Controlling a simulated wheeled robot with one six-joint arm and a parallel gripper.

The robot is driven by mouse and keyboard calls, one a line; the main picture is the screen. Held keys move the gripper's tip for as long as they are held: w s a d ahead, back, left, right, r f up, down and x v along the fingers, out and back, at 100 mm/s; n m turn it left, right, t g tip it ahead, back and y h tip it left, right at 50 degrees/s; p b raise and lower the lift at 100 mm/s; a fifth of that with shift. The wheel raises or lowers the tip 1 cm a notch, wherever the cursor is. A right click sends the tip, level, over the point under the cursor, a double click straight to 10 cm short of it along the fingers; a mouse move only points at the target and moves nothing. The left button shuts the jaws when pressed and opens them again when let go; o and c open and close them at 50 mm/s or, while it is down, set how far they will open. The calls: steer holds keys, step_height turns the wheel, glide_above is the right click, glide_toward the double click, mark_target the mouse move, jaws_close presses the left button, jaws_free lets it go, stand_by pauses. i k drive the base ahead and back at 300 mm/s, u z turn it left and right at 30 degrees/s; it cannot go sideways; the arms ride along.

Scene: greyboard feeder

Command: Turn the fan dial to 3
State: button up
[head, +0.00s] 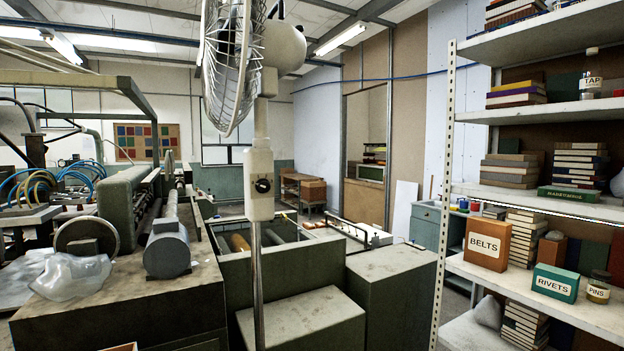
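A pedestal fan stands in front of me in the head view, with a round wire cage (228,62) at the top facing left. Its motor housing (285,47) is pale and rounded. A pale control box (259,172) sits on the pole (257,270) below the head. The black fan dial (262,185) is on the front of that box. Small markings are around the dial, but they are too small to read, so I cannot tell its setting. My gripper is not in view.
Green-grey cabinets (392,290) stand behind and beside the pole. A bench with a grey motor (167,250) and a crumpled clear bag (70,277) is at left. A shelf unit (447,190) with books, boxes and jars fills the right side.

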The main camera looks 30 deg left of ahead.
mark_target(263, 185)
steer(key=i, duration=1.55)
steer(key=u, duration=4.8)
